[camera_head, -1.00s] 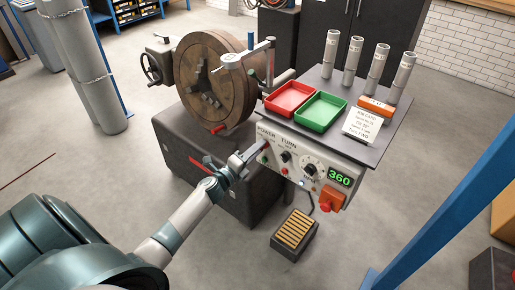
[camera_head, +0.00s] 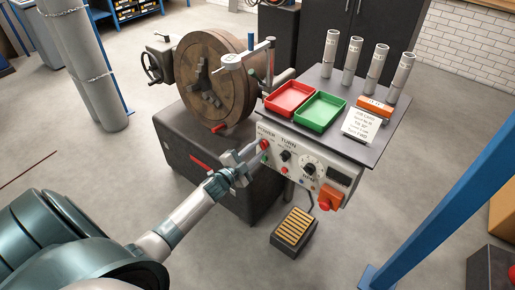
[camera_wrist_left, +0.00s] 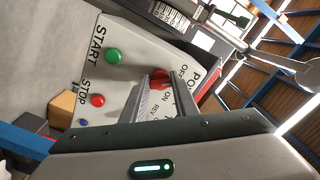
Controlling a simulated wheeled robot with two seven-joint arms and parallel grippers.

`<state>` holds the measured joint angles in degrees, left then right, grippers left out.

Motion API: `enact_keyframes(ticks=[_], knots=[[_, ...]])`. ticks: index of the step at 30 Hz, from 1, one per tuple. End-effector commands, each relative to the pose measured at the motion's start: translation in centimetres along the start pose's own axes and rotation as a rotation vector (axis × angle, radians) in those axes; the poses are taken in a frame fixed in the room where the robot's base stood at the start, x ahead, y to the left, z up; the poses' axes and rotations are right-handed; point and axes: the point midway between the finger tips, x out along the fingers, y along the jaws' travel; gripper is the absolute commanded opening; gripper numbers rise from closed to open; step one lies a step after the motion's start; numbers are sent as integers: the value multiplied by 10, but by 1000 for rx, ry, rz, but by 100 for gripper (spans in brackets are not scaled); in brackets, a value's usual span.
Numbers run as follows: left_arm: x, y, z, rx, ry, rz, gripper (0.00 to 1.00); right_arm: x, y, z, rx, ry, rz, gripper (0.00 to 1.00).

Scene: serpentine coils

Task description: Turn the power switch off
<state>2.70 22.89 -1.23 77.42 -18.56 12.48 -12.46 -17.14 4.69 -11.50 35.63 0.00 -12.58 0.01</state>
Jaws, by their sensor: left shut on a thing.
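The control panel (camera_head: 325,183) hangs under the front edge of the grey shelf, with a POWER label at its left end. The red power switch (camera_head: 264,143) sits below that label. In the left wrist view the red switch (camera_wrist_left: 161,79) shows beside OFF and ON lettering, partly hidden by the fingers. My left gripper (camera_head: 256,148) is at the switch, and its fingers (camera_wrist_left: 162,88) are shut on it. The number display (camera_head: 339,174) on the panel is dark. My right gripper is not in view.
A red tray (camera_head: 289,98) and a green tray (camera_head: 320,111) stand on the shelf above the panel. A lathe chuck (camera_head: 212,80) is behind my left gripper. A red emergency button (camera_head: 325,204) and a foot pedal (camera_head: 293,231) are lower right. A blue post (camera_head: 445,215) stands at right.

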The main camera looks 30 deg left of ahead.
Motion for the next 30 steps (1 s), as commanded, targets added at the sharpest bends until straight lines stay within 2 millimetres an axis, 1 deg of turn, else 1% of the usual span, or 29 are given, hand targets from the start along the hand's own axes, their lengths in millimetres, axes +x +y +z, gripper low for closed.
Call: enact_keyframes(ticks=[3, 9, 24, 25, 26, 27, 30], knots=[[-1, 1, 1, -70, -2, 2, 4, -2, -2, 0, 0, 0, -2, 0], [-1, 2, 1, -142, -2, 2, 4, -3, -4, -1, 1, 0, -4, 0], [-1, 2, 1, -167, -2, 2, 4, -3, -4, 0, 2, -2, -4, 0], [-1, 2, 1, -168, -2, 2, 31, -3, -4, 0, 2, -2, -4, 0], [-1, 2, 1, -168, -2, 2, 38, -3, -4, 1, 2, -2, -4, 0], [-1, 2, 1, -167, -2, 2, 45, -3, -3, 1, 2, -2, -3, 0], [0, 2, 1, -166, -2, 1, 45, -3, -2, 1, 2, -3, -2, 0]])
